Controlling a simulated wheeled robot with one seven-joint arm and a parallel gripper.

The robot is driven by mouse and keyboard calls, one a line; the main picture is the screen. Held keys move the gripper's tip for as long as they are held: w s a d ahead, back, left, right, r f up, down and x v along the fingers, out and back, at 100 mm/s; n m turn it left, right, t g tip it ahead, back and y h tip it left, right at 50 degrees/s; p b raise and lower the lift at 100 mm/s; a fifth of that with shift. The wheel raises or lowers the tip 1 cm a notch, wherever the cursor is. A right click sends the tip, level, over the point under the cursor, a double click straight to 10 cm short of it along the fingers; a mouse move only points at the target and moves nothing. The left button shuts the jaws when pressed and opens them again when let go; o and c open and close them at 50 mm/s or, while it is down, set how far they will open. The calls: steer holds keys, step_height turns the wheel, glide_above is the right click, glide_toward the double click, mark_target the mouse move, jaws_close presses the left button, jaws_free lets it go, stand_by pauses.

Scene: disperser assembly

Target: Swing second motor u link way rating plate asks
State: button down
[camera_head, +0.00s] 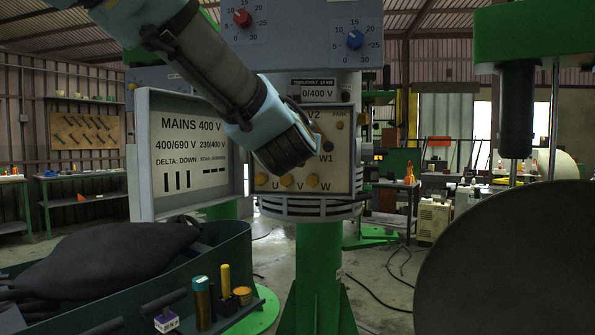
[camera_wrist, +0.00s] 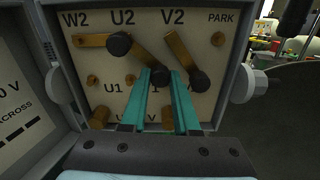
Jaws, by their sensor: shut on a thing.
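In the wrist view the terminal board (camera_wrist: 100,62) carries W2, U2, V2 and PARK marks with brass links. One link (camera_wrist: 90,41) lies across from W2 to a black knob (camera_wrist: 121,45) by U2. A second link (camera_wrist: 142,57) slants down right from near U2 to a black knob (camera_wrist: 160,76). A third link (camera_wrist: 181,50) slants down right from V2 to another black knob (camera_wrist: 200,81). My gripper (camera_wrist: 161,78) is shut on the second link's knob. In the head view my wrist hides much of the board (camera_head: 340,165).
The open cover (camera_head: 190,190) at left reads MAINS 400 V, 400/690 V DELTA: DOWN, 230/400 V STAR: ACROSS. A red-and-blue dial panel (camera_head: 300,45) hangs above. A large dark round form (camera_head: 510,260) fills the right. A tray (camera_head: 240,240) sits at lower left.

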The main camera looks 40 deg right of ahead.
mark_target(314, 125)
steer(key=r+n+b, duration=0.1)
steer(key=n+b, duration=0.1)
steer(key=b, duration=0.1)
steer(key=s+r+n+b, duration=0.1)
steer(key=n+b, duration=0.1)
steer(key=b, duration=0.2)
steer(key=d+r+n+b, duration=0.1)
steer(key=n+b, duration=0.2)
steer(key=b, duration=0.1)
steer(key=shift+s, duration=0.2)
steer(key=shift+d+r+n+b, duration=0.1)
steer(key=shift+r+n+b, duration=0.35)
steer(key=shift+n, duration=0.25)
steer(key=c, duration=0.6)
jaws_free()
steer(key=shift+c, duration=0.2)
